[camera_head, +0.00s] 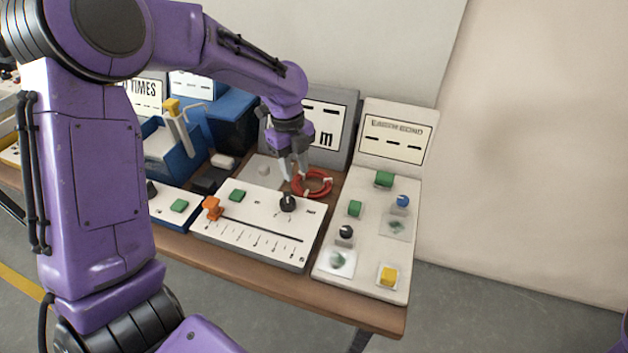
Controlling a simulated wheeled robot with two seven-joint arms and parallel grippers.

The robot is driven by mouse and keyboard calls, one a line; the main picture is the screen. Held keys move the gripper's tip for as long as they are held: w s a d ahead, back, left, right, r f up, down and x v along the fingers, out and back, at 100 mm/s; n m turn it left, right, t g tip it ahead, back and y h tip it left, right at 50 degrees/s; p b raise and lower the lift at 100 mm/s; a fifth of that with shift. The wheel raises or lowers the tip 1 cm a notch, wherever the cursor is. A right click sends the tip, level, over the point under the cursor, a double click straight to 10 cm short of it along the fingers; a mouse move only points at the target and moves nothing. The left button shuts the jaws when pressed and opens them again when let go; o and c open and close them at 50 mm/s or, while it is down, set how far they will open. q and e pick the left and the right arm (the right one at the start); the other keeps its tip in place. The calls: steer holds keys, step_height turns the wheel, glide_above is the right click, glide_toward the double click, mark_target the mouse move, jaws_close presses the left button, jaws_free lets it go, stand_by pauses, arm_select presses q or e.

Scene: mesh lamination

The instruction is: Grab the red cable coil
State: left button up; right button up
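My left gripper (294,179) points down at the coil's left side. One fingertip appears to overlap the coil's left edge. The fingers look slightly apart, but whether they touch or grip the coil is not clear. My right gripper is not in view; only a bit of purple arm shows at the lower right edge.
The middle device has a scale, an orange slider (212,208), a green button (237,195) and a black knob (287,202). A white panel (360,240) with several coloured buttons stands to the right. Blue machines (228,118) stand to the left. Upright displays back the table.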

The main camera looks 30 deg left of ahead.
mark_target(299, 188)
arm_select(q)
steer(key=f, duration=0.5)
steer(key=shift+w+d+f+p, duration=0.1)
steer(key=shift+w+f+p, duration=0.2)
steer(key=shift+w+p, duration=0.05)
steer(key=shift+s+f, duration=0.1)
steer(key=shift+f, duration=0.25)
jaws_close()
steer(key=shift+r, duration=0.1)
